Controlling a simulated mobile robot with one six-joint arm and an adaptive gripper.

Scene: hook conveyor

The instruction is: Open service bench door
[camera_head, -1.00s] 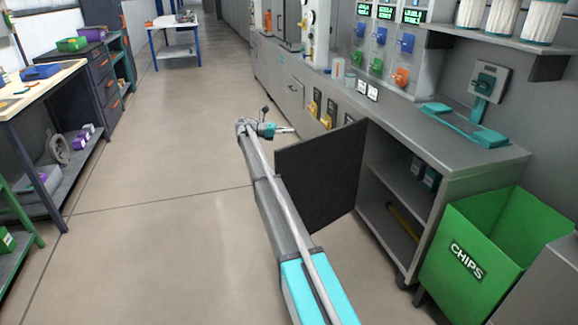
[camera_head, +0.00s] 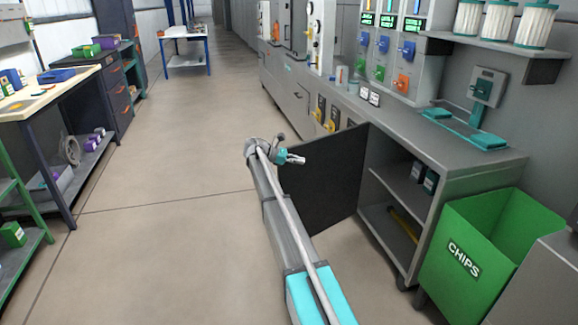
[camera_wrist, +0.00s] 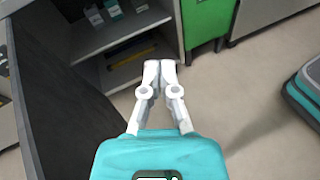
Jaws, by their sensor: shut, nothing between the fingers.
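The service bench (camera_head: 455,160) stands at the right in the head view. Its dark door (camera_head: 322,180) is swung wide open, standing out from the bench front. The shelves inside (camera_head: 400,183) are exposed and hold small dark boxes and a yellow item. The door (camera_wrist: 60,110) is at the left there, with the open shelves (camera_wrist: 120,40) ahead.
A green CHIPS bin (camera_head: 490,245) stands at the right end of the bench. A workbench (camera_head: 45,100) and a green rack (camera_head: 20,220) line the left side. The floor (camera_head: 170,220) between is clear.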

